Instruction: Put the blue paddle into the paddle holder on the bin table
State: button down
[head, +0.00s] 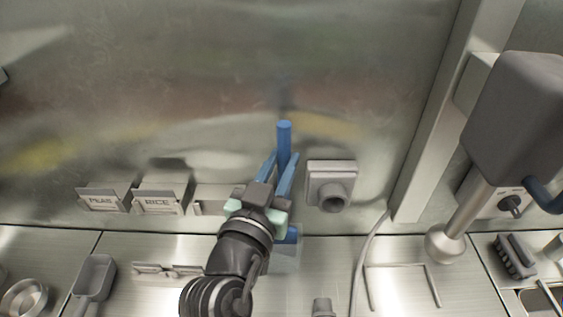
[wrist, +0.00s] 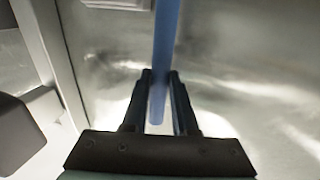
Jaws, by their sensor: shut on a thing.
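The blue paddle (head: 284,138) stands roughly upright in front of the steel back wall in the head view, its round handle uppermost. My gripper (head: 283,160) is shut on the handle, one finger on each side. In the wrist view, the blue paddle (wrist: 166,35) runs between the fingertips of my gripper (wrist: 160,76).
Bins labelled PEAS (head: 103,201) and RICE (head: 160,204) stand left along the wall. A grey wall fitting (head: 331,186) is close right of my gripper. A scoop (head: 93,278) lies at front left. A mixer head (head: 520,115), a cable and a brush (head: 514,256) are at the right.

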jog(key=shift+f+b, duration=1.7)
jog(key=shift+f, duration=0.35)
jog(key=shift+c, duration=0.7)
grip_release()
jog(key=b+v, duration=0.2)
jog(key=v, duration=0.5)
